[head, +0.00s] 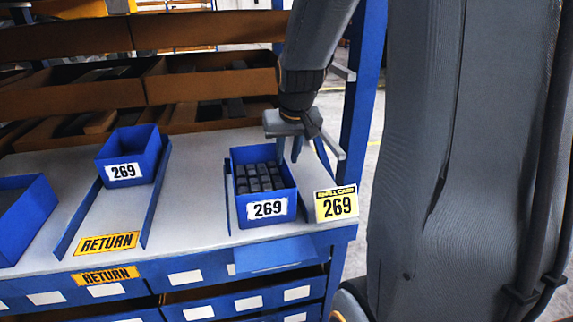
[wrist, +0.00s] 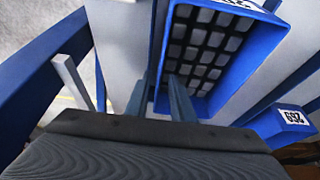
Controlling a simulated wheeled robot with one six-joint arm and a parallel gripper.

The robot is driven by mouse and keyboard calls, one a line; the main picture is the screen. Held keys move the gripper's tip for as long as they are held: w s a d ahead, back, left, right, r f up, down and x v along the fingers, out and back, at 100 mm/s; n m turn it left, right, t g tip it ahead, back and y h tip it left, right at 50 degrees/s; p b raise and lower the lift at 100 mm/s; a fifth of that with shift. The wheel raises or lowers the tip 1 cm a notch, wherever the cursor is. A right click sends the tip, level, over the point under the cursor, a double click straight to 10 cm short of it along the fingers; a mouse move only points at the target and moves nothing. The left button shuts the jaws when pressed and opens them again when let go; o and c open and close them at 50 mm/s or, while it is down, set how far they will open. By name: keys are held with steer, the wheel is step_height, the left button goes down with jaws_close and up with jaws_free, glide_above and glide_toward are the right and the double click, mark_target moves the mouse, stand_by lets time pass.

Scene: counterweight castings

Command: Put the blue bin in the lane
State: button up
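A blue bin (head: 266,210) labelled 269 stands upright at the right of the counter, filled with dark castings in rows. It also shows in the wrist view (wrist: 262,48), castings inside. A second blue bin (head: 124,171), also labelled 269, sits in the lane (head: 112,222) marked RETURN; its visible inside looks empty. My gripper (head: 290,160) points down at the back right corner of the filled bin. In the wrist view its two fingers (wrist: 167,104) are apart, close to the bin's near wall. I cannot tell whether they touch it.
A yellow card (head: 336,204) reading 269 stands at the counter's front right. Another blue bin (head: 24,218) is at the left edge. A blue rack post (head: 362,105) rises just right of my gripper. Brown boxes (head: 210,86) fill the shelves behind. Low blue rails border the lanes.

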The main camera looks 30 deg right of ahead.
steer(key=b+v, duration=0.1)
steer(key=v, duration=0.6)
